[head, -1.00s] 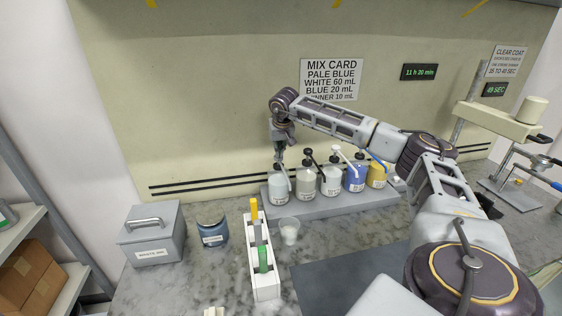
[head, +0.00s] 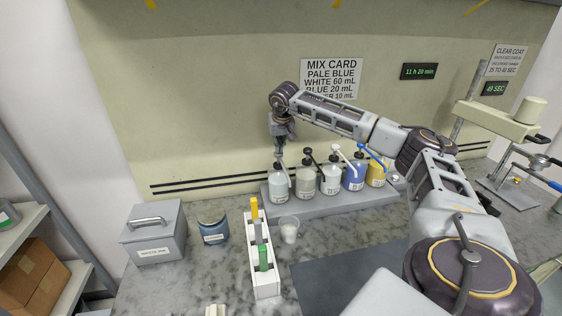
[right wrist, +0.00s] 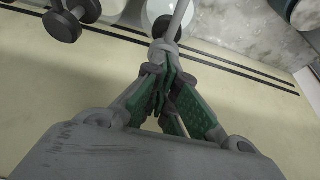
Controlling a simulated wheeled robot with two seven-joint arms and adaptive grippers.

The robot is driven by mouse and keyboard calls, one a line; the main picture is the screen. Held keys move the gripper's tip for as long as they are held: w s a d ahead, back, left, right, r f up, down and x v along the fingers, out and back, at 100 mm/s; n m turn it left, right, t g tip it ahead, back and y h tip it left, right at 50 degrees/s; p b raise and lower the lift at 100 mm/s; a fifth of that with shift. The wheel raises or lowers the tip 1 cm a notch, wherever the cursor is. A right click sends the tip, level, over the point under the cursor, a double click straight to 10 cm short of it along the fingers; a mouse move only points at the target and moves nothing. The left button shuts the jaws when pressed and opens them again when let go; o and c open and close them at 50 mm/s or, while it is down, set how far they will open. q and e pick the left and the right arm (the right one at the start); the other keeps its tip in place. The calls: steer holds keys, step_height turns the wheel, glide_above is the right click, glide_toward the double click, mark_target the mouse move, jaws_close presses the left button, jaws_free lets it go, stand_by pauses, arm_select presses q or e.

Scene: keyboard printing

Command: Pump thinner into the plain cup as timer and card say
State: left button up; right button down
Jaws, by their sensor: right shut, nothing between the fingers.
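My right gripper (head: 279,151) is shut and empty, just above the pump head of the leftmost pump bottle (head: 279,188). In the right wrist view its closed fingertips (right wrist: 164,62) overlap the pump top; I cannot tell whether they touch. The bottle's label is too small to read. A small pale cup (head: 289,230) stands in front of the bottles. The mix card (head: 331,78) reads pale blue, white 60 mL, blue 20 mL; my arm partly covers its 10 mL line. The green display (head: 419,72) reads 11 h 20 min, the smaller one (head: 495,89) 49 SEC. My left gripper is out of view.
Several other pump bottles, including a blue one (head: 355,177), share the grey shelf (head: 330,206). A white rack (head: 264,282) with coloured sticks, a blue jar (head: 213,230) and a grey lidded box (head: 153,236) stand left. A press stand (head: 508,193) is at right.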

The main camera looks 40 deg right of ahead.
steer(key=shift+r+p, duration=1)
steer(key=shift+r, duration=2.5)
steer(key=shift+s+f, duration=0.1)
